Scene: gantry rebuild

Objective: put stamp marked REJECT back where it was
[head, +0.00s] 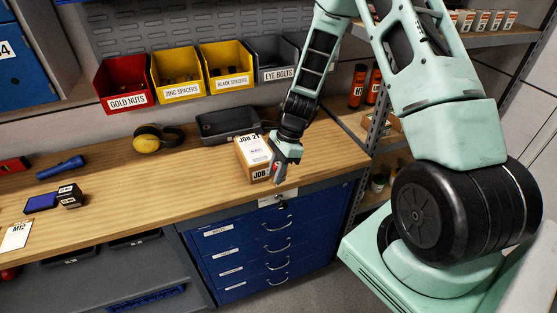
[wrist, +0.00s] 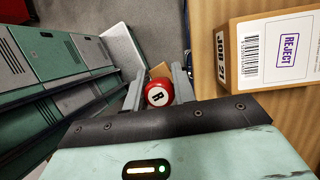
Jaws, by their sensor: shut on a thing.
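My gripper (head: 281,163) is at the right end of the bench, near its front edge. In the wrist view my gripper (wrist: 160,80) is shut on a stamp with a round red knob (wrist: 157,95) marked R. Only a little red of the stamp shows in the head view (head: 276,172). Its lower part is mostly hidden. The JOB 21 carton (head: 250,150) stands beside my gripper. In the wrist view the carton (wrist: 262,82) bears a purple REJECT print. A blue pad (head: 40,203) and a small dark labelled block (head: 69,196) lie at the bench's left.
A dark case (head: 228,124) and yellow ear defenders (head: 157,138) lie toward the back of the bench (head: 150,195). A blue torch (head: 60,167) and an M12 card (head: 16,236) are at left. Blue drawers (head: 235,250) are below. The middle of the bench is clear.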

